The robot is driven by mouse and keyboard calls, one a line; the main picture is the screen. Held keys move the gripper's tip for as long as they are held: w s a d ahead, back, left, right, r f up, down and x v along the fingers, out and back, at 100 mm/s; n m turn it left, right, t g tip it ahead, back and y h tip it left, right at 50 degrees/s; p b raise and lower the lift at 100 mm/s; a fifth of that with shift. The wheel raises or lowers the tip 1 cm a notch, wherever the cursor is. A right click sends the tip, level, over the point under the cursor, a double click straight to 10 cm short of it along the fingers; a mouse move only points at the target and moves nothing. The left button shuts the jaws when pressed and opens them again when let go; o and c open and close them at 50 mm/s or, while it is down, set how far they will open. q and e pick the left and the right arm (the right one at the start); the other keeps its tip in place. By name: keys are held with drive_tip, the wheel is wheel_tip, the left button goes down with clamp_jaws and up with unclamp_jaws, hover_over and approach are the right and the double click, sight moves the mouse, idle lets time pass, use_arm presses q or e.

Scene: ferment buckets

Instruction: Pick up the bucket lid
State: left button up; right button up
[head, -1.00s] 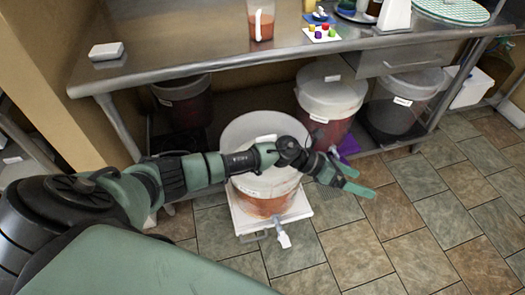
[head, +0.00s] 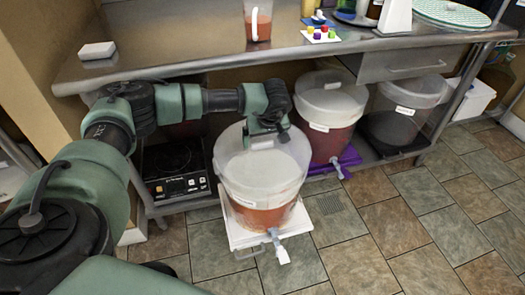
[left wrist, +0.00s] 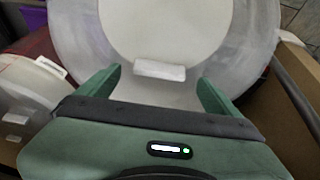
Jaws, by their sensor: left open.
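The front bucket (head: 262,212) holds orange-red liquid and stands on a white stand (head: 238,238) with a tap at its front. Its round whitish lid (head: 285,158) is on top and also fills much of the left wrist view (left wrist: 165,25). My left gripper (head: 264,130) is over the lid, pointing down. In the left wrist view the gripper (left wrist: 158,80) is open, with one green finger on each side of the handle; I cannot tell whether they touch anything. My right gripper is not in view.
A steel table (head: 190,50) runs above and behind the bucket, with its edge close to my left arm. A second lidded bucket (head: 330,115) and a grey bucket (head: 405,105) stand right of it. A black hot plate (head: 172,160) is at left. Tiled floor is clear at right.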

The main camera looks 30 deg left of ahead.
sight(263, 147)
use_arm(q)
drive_tip(key=shift+x, duration=1.4)
drive_tip(key=shift+r, duration=0.1)
drive_tip(key=c, duration=1.8)
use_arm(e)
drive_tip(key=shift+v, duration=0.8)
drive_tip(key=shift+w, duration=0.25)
